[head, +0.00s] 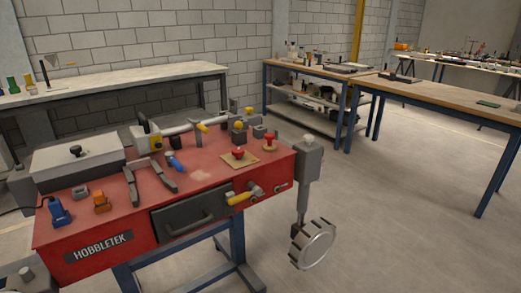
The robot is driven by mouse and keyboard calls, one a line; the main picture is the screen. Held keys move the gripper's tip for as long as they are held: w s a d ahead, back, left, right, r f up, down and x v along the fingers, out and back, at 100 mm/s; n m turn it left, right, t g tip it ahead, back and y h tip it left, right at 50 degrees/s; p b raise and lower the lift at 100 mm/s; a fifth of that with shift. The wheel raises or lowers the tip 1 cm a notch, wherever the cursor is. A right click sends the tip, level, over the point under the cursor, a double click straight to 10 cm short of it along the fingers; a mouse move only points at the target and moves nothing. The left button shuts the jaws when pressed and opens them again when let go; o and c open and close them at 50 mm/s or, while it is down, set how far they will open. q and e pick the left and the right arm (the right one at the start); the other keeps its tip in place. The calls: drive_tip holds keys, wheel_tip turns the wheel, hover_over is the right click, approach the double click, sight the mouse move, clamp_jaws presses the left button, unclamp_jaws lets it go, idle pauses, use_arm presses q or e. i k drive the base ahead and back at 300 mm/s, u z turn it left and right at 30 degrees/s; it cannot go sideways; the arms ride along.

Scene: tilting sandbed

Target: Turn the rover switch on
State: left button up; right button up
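A red rover body labelled HOBBLETEK (103,247) rests on a blue stand, with a grey leg (309,165) and a toothed metal wheel (313,246) at its right. On its top, a red knob (238,153) sits on a yellowish square plate, and a second red knob (270,139) sits on a smaller one behind it. Yellow-handled parts (240,198) project from the front right. I cannot tell which part is the rover switch, or whether it is on. Neither of my grippers is in view.
The top also carries a grey lidded box (78,160), blue (59,212) and orange (101,201) parts, and a grey bar. A dark drawer front (192,213) has a handle. Workbenches (110,85) (440,99) stand behind and right. The floor at right is clear.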

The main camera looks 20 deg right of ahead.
sight(238, 152)
drive_tip(key=z, duration=1.8)
drive_tip(key=i, duration=0.95)
drive_tip(key=u, duration=0.4)
